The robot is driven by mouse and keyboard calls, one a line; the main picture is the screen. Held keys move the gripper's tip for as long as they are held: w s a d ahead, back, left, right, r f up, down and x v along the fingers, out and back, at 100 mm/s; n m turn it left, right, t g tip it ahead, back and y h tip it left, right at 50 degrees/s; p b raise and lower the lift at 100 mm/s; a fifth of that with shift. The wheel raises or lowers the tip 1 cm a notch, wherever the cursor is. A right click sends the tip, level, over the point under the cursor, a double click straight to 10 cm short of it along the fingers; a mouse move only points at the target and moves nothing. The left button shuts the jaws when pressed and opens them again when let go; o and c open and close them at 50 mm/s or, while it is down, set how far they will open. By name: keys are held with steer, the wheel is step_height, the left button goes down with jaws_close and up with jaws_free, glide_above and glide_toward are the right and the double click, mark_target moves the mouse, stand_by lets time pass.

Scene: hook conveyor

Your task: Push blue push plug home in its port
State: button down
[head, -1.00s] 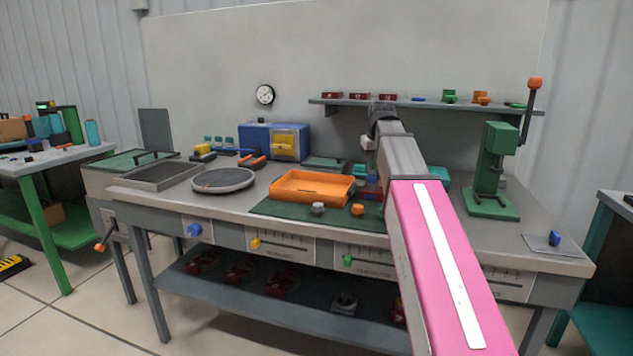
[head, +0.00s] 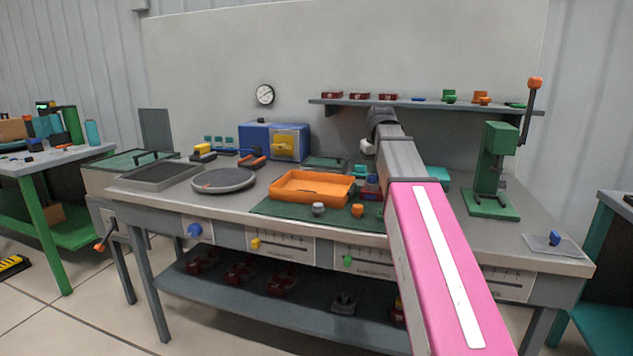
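A small blue plug-like piece (head: 554,238) stands on a flat grey plate (head: 540,246) at the right front corner of the workbench. A blue knob (head: 195,229) sits on the bench's front panel at the left. I cannot tell for certain which one is the push plug, or how deep it sits. My pink and grey arm reaches over the right half of the bench toward the back. My gripper's fingers are hidden behind the arm, so their state and anything in them do not show.
An orange tray (head: 312,188) lies on a green mat with grey and orange knobs before it. A round grey disc (head: 223,180) is to its left. A green lever press (head: 490,172) stands right of my arm. A shelf (head: 425,103) with small parts hangs behind.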

steer(key=shift+f, duration=0.65)
steer(key=shift+r, duration=0.1)
stand_by(0.3)
steer(key=shift+r, duration=3.45)
